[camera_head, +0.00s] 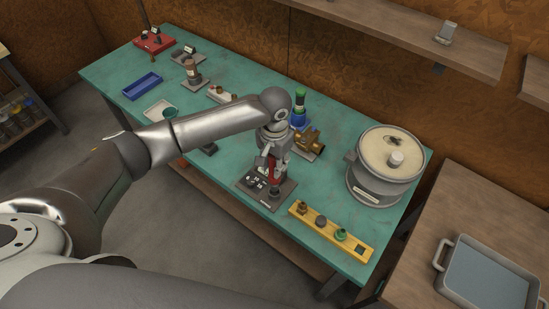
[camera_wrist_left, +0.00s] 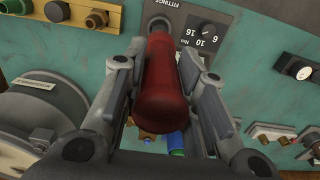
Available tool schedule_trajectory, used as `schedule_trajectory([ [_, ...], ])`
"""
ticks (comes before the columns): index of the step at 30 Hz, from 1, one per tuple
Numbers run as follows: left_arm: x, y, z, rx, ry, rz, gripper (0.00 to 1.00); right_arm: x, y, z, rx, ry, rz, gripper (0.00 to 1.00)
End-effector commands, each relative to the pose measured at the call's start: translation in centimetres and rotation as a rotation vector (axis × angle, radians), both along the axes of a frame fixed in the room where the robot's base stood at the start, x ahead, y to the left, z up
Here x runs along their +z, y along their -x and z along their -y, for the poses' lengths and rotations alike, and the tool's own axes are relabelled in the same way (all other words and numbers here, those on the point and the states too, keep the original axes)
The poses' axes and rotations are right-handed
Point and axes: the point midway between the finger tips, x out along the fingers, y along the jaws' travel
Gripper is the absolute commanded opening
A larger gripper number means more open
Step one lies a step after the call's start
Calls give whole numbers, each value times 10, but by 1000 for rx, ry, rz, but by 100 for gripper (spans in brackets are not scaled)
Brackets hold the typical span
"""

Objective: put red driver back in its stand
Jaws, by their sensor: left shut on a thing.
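My left gripper (camera_head: 271,163) is shut on the red driver (camera_head: 275,174), over the dark stand plate (camera_head: 258,198). In the left wrist view the red driver (camera_wrist_left: 164,88) lies between the two fingers of the left gripper (camera_wrist_left: 163,58), its rounded handle end toward the camera. The stand plate (camera_wrist_left: 222,20) shows behind it, with a dial marked 6, 10, 16 Nm. The driver's tip is hidden, so I cannot tell whether it is in a hole or above the plate. My right gripper is not in view.
A yellow strip with fittings (camera_head: 330,231) lies right of the stand. A large grey pot (camera_head: 375,185) stands at the table's right end. A brass fitting (camera_head: 311,139) and a green-and-blue bottle (camera_head: 299,108) stand close behind the gripper. A blue tray (camera_head: 142,86) lies far left.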

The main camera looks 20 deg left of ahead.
Motion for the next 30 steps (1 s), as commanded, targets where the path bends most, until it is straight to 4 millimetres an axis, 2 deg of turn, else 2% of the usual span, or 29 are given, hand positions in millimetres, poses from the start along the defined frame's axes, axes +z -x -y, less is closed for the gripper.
schedule_trajectory([
  [3, -13, 0, 1, 0, 2, -1, 0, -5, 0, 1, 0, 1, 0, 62],
  [30, -13, 1, 1, -1, 2, 2, 0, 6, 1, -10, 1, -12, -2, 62],
])
